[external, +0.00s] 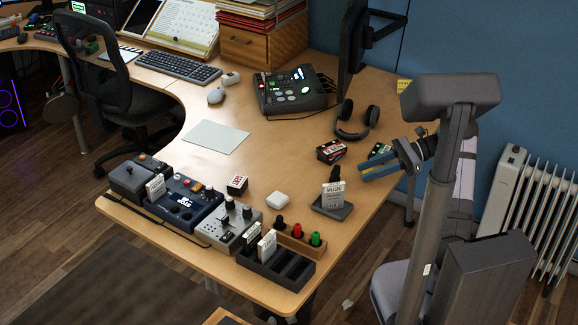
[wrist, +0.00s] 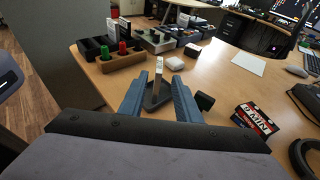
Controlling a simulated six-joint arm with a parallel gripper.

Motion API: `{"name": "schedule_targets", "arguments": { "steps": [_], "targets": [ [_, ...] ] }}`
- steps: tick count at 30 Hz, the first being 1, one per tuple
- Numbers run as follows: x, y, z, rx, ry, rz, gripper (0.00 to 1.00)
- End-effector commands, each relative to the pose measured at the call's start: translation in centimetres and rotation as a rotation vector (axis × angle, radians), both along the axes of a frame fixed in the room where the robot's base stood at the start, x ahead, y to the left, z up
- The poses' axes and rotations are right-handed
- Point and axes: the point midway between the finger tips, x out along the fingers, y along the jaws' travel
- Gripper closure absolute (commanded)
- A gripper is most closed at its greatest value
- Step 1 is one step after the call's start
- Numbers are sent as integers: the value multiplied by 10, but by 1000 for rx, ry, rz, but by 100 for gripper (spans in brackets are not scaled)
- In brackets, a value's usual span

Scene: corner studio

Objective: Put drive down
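A drive with a white label (external: 333,193) stands upright in a small dark grey dock (external: 344,211) near the right side of the desk. In the wrist view, the drive (wrist: 159,72) and the dock (wrist: 152,101) show in the gap between my fingers, beyond them. My gripper (external: 364,172) is open and empty, above the desk's right edge, to the right of the dock and apart from it. Its two blue fingers (wrist: 160,97) are spread in the wrist view. A black slotted rack (external: 293,268) at the desk's front holds a white-labelled drive (external: 267,244).
A red and black box (external: 331,151) lies behind the dock. Headphones (external: 357,120) lie farther back. A wooden block with coloured knobs (external: 300,240) stands beside the rack. A white case (external: 277,200) and pedals (external: 187,201) are to the left. The desk middle is mostly clear.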

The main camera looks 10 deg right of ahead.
Motion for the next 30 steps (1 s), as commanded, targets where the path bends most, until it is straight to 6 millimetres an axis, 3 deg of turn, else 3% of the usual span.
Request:
{"name": "schedule_targets", "arguments": {
  "steps": [6,10,16,22,25,30],
  "targets": [
    [-3,-2,0,-12,-4,8,70],
    [-18,6,-7,-89,-35,58,70],
    [-82,15,-37,-373,-193,293,70],
    [-155,-12,-70,-700,-488,698,70],
    [-178,-31,-80,-819,-648,906,70],
    [-196,-55,-88,-939,-867,1185,70]
  ]
}}
